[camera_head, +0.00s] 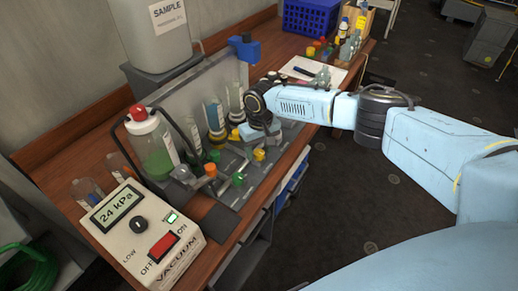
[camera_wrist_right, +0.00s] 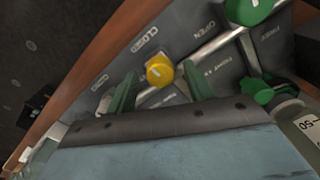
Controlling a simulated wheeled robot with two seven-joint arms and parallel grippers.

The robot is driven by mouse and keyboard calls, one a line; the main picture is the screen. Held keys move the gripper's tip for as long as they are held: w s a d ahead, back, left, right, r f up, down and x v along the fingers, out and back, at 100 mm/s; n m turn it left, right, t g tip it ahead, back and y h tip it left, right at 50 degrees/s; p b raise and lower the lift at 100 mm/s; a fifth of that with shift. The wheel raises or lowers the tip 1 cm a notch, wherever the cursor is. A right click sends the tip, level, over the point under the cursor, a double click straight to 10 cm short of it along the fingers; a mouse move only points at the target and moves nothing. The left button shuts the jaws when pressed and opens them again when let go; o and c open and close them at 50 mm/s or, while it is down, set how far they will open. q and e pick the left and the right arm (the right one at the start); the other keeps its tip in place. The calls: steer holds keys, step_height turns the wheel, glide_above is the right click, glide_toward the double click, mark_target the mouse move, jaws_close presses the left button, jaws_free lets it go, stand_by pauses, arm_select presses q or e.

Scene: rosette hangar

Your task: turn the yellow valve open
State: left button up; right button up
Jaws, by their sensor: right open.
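The yellow valve (camera_wrist_right: 159,70) is a round knob with a pale mark on its face, set on a metal pipe along a dark grey panel. The panel carries the words OPEN and CLOSED near it. In the head view the yellow valve (camera_head: 259,154) shows just below my right gripper (camera_head: 257,138). In the right wrist view the green fingers of my right gripper (camera_wrist_right: 158,84) are apart, one on each side of the knob, with gaps showing. I cannot tell how far the knob lies beyond the fingertips. My left gripper is not in view.
Green valves (camera_wrist_right: 250,8) and an orange one (camera_head: 210,169) sit close by on the panel. A green-liquid bottle (camera_head: 152,143), clear cylinders (camera_head: 214,115) and a vacuum box (camera_head: 142,236) reading 24 kPa crowd the wooden bench.

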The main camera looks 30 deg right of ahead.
steer(key=c, duration=1)
steer(key=shift+n, duration=0.3)
steer(key=n, duration=0.3)
steer(key=shift+n+p, duration=0.3)
steer(key=n, duration=1.3)
steer(key=shift+a+n, duration=0.1)
steer(key=shift+n, duration=0.3)
